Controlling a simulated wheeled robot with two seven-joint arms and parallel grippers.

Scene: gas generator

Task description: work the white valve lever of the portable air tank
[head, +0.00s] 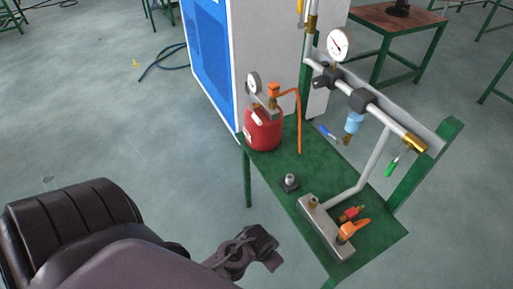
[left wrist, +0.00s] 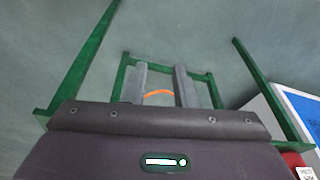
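The portable air tank (head: 264,132) is a small red cylinder standing on the green bench, with a round gauge (head: 254,83) and an orange fitting (head: 274,91) on top. Its white valve lever (head: 257,118) appears as a small pale piece near the tank's top. Red at the lower right edge of the left wrist view (left wrist: 294,160) looks like part of the tank. My left gripper (left wrist: 160,72) has its two grey fingers apart with nothing between them. It is away from the tank, and the lever cannot be made out in that view. My right gripper is not visible.
The green bench (head: 268,178) carries a grey block (head: 325,228) with an orange handle (head: 352,229), and a pipe with gauge (head: 340,43) above. An orange hose (head: 299,125) hangs beside the tank. A blue-and-white cabinet (head: 265,45) stands behind. Floor on the left is open.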

